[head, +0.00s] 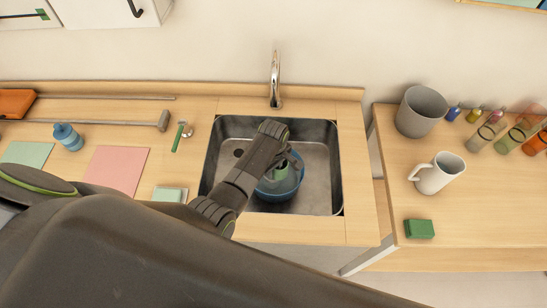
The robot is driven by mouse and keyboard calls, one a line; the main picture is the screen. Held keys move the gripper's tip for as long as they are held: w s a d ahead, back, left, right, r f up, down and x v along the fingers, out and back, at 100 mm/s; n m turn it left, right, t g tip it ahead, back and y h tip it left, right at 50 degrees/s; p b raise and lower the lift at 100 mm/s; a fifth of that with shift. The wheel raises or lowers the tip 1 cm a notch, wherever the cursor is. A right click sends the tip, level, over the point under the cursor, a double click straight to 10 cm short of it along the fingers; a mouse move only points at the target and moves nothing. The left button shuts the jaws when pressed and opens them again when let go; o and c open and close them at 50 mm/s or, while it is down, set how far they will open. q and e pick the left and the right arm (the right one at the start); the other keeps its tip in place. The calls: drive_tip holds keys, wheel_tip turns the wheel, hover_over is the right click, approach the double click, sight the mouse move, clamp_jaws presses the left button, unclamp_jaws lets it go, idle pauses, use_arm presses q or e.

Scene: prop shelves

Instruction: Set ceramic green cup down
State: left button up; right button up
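A green cup (281,173) shows partly in the sink, within the outline of a blue bowl (278,192). My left arm reaches in from the left over the sink. My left gripper (290,163) is right at the cup, and the arm hides part of the cup and bowl. The fingers are too small and covered to tell whether they are closed on the cup. I cannot tell whether the cup touches the bowl. My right gripper is not in view.
The metal sink (324,170) has a tall faucet (275,80) behind it. On the right table stand a grey pot (421,111), a white mug (438,174), a green sponge (419,229) and several bottles and jars. A blue bottle (68,137) and pink mat (116,168) lie left.

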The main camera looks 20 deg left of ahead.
sight(274, 177)
use_arm(q)
wheel_tip(274, 177, up, 12)
drive_tip(key=shift+b, duration=0.45)
drive_tip(key=shift+s+f, duration=0.1)
idle(0.4)
